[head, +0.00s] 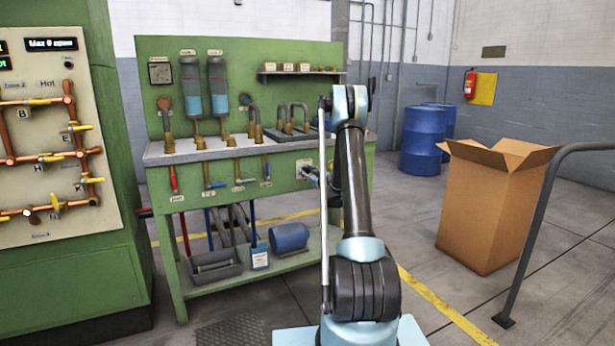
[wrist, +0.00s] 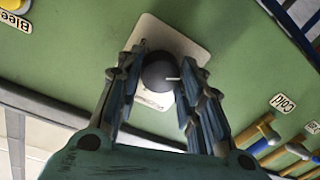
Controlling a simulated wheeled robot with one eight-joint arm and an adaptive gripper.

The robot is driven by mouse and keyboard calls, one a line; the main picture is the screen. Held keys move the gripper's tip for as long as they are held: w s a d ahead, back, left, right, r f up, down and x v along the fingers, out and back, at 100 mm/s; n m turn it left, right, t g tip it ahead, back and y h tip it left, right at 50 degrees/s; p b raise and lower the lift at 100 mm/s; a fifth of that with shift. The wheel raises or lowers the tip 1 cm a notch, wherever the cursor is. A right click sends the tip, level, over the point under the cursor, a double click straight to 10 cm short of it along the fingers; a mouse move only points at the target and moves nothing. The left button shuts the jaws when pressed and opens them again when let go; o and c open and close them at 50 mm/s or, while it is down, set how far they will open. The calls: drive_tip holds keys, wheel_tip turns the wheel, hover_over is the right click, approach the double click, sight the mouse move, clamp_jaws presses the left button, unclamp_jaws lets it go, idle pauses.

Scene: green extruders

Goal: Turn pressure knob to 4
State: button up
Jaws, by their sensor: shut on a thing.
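The pressure knob (wrist: 158,72) is a round dark knob with a white pointer line, on a white dial plate (wrist: 185,45) fixed to the green panel. In the wrist view my gripper (wrist: 160,80) has one finger on each side of the knob and is shut on it. The pointer line points to the right in that view. The plate's numbers are not readable, and part of the plate is hidden by the fingers. In the head view my gripper (head: 318,178) is at the right of the green bench's front panel (head: 225,178), where my arm hides most of the knob.
Several valve handles hang along the bench front, including a red one (head: 173,180). In the wrist view, yellow-ended valves (wrist: 265,132) sit to the right near a "Cold" label (wrist: 282,103). A cardboard box (head: 490,205) and blue barrels (head: 423,140) stand to the right.

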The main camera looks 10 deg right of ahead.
drive_tip(key=shift+m, duration=0.3)
drive_tip(key=m, duration=0.3)
drive_tip(key=shift+m, duration=0.3)
drive_tip(key=m, duration=0.4)
drive_tip(key=shift+f+m+t, duration=0.1)
drive_tip(key=shift+m+t, duration=0.3)
drive_tip(key=m+h, duration=0.1)
drive_tip(key=m, duration=1.3)
drive_tip(key=m+h, duration=0.1)
drive_tip(key=m, duration=1.3)
drive_tip(key=shift+s+a, duration=0.1)
drive_tip(key=shift+a, duration=0.05)
